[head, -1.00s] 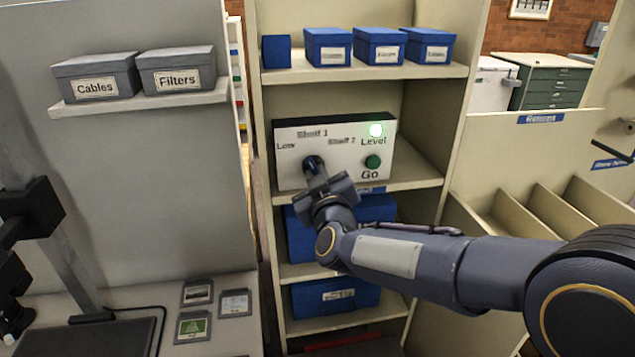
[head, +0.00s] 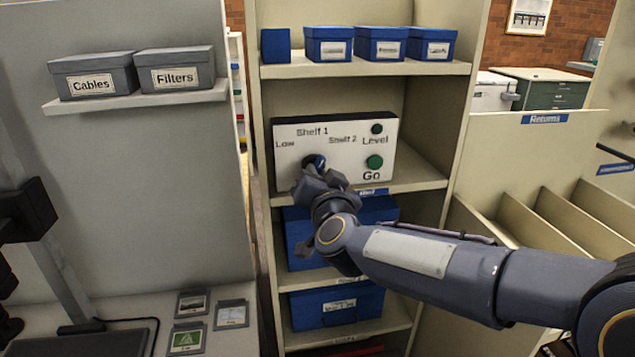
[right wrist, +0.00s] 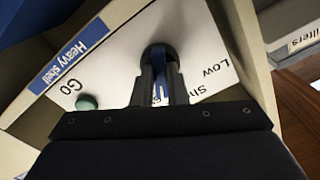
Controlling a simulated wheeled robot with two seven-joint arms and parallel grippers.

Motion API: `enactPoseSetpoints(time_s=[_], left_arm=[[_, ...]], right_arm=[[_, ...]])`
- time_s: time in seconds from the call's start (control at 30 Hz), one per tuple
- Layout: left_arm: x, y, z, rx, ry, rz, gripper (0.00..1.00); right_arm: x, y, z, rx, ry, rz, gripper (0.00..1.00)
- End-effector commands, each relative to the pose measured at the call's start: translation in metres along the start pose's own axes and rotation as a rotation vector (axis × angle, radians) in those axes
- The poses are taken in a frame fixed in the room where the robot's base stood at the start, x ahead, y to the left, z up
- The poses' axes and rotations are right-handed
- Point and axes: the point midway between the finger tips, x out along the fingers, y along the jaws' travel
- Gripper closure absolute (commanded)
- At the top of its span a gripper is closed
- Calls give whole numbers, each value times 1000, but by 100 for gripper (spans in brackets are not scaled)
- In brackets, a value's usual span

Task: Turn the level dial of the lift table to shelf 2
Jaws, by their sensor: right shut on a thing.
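The control panel (head: 350,178) is white and stands on the middle shelf, marked Low, Shelf 1, Shelf 2, Level and Go. The dark level dial (head: 315,161) is at its left and mostly hidden by my gripper. My right gripper (head: 318,172) is shut on the dial, and the right wrist view shows its fingers (right wrist: 160,88) on both sides of the dial's blue grip (right wrist: 159,70). The dial's pointing direction is not clear. The Level lamp (head: 377,129) is dark green and unlit; the green Go button (head: 374,162) is below it. My left gripper is not in view.
Blue boxes (head: 381,44) stand on the shelf above, and more (head: 338,307) lie below the panel. Grey boxes (head: 92,76) labelled Cables and Filters sit on a left wall shelf. Empty compartments (head: 571,226) are at the right.

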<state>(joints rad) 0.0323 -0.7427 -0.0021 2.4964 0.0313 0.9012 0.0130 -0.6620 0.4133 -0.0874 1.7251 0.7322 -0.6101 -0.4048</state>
Motion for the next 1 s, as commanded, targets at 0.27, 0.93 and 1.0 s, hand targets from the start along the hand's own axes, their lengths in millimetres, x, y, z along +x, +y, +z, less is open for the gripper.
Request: enactPoseSetpoints(time_s=[0.27, 0.93, 1.0], left_arm=[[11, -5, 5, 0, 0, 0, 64], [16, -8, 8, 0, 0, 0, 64], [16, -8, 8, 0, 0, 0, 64]], right_arm=[[0, 1, 2, 213, -1, 1, 100], [0, 0, 1, 383, -3, 1, 100], [0, 0, 1, 383, -3, 1, 100]])
